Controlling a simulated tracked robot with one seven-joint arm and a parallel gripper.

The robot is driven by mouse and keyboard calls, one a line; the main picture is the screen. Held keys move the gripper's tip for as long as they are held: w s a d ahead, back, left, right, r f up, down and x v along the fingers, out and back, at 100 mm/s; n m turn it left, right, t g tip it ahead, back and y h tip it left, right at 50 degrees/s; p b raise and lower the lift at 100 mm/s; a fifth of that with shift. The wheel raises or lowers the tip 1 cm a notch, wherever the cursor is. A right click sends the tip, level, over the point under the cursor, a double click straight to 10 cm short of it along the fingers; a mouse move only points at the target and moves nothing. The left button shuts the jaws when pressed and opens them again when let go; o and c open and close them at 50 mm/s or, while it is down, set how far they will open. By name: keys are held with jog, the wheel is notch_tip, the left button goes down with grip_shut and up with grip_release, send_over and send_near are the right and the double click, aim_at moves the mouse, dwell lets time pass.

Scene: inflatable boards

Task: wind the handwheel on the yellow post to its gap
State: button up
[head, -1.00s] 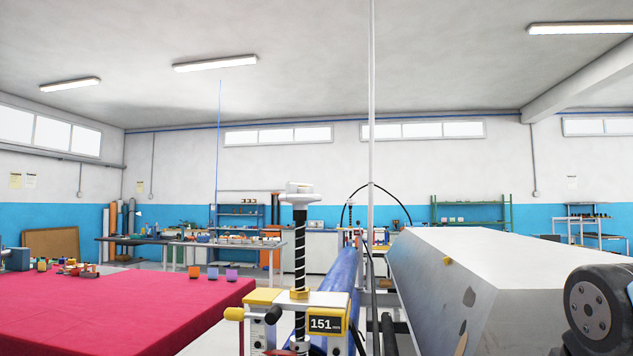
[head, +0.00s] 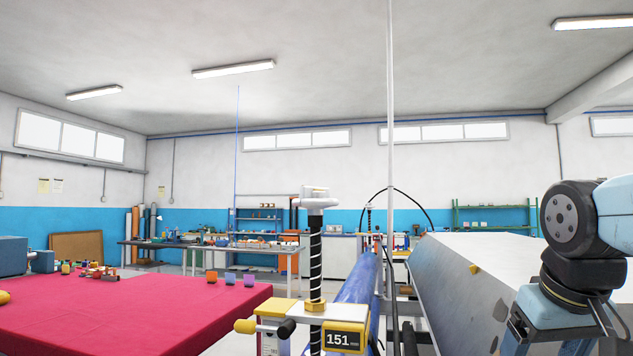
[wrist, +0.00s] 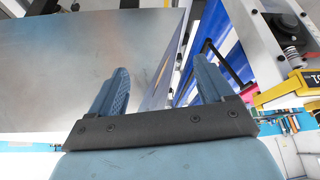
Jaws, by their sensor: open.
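The pale grey handwheel (head: 315,197) sits on top of a black threaded screw (head: 315,265) with a white spiral, upright in the head view. Below it is the yellow and white bracket of the post, with a display (head: 344,339) reading 151. A yellow bracket part (wrist: 290,90) with a dark display edge also shows at the right of the wrist view. My gripper (wrist: 162,85) is open and empty, its two blue fingers spread in the wrist view. In the head view my arm is at the right, away from the handwheel; the fingers are out of frame there.
A large grey metal box (head: 480,262) stands between the post and my arm. Blue rolled material (head: 352,290) lies right behind the post. A red-covered table (head: 130,310) with small blocks fills the left. A thin white pole (head: 390,120) rises behind the post.

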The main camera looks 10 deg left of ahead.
jog(key=o, duration=0.3)
jog(key=w+a+r, duration=0.2)
jog(key=r, duration=0.2)
jog(key=w+a+r+n, duration=0.1)
jog(key=w+a+r, duration=0.1)
jog(key=r, duration=0.2)
jog(key=w+a+r+n, duration=0.1)
jog(key=w+a+r, duration=0.1)
jog(key=r, duration=0.2)
jog(key=shift+y, duration=0.4)
jog(key=w+a+r+n+g+y, duration=0.1)
jog(key=w+a+r+n+g, duration=0.3)
jog(key=a+r, duration=0.8)
jog(key=w+a+r+n+t+y, duration=0.15)
jog(key=a+r+n, duration=0.35)
jog(key=a+r, duration=0.65)
jog(key=shift+g, duration=0.45)
jog(key=x, duration=0.7)
jog(key=d+x, duration=0.1)
jog(key=x, duration=0.3)
jog(key=shift+w+f, duration=0.1)
jog(key=shift+f, duration=0.05)
jog(key=c, duration=0.8)
